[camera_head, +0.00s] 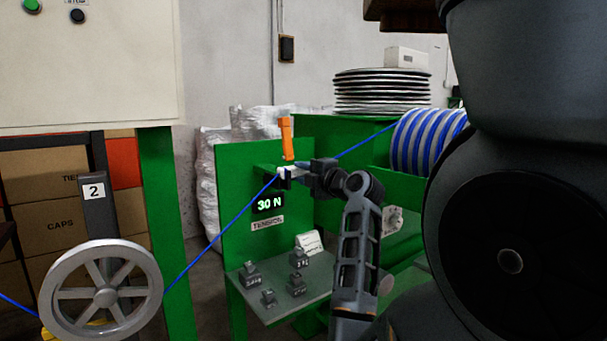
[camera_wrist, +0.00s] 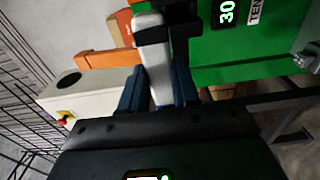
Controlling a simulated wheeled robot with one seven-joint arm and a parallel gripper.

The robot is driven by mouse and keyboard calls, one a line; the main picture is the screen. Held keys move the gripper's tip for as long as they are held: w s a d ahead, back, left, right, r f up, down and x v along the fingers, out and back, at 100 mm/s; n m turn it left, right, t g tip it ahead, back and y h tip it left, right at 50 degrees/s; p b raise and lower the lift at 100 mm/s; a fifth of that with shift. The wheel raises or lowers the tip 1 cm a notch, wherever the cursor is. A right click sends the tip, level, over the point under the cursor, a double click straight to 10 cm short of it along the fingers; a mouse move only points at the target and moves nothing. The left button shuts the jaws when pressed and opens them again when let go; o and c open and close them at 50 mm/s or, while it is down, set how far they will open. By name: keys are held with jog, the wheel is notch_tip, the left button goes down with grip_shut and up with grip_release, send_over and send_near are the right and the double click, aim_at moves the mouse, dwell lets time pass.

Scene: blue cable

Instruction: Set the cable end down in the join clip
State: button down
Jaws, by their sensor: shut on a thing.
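The blue cable (camera_head: 222,231) rises from the wheel at lower left to a small pale and dark clip (camera_head: 284,174) on the green stand. On the other side, blue cable (camera_head: 363,142) runs up right to the spool. My gripper (camera_head: 299,171) is at the clip's right side. In the wrist view my gripper (camera_wrist: 159,92) has its two blue fingers closed on a pale, elongated piece (camera_wrist: 157,66). A dark bracket (camera_wrist: 153,31) lies across the piece's far part. I cannot tell whether this piece is the cable end; no blue cable is clear there.
An orange handle (camera_head: 287,138) stands just above the clip. A green panel with a 30 N display (camera_head: 269,204) is below. A small shelf (camera_head: 318,289) holds several dark blocks. The blue and white spool (camera_head: 425,142) is at right, the grey wheel (camera_head: 60,309) at lower left.

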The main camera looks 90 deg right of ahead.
jog(key=c, duration=0.7)
grip_release()
jog(key=shift+c, duration=0.2)
jog(key=v, duration=0.7)
jog(key=shift+s+a, duration=0.25)
jog(key=shift+a, duration=0.05)
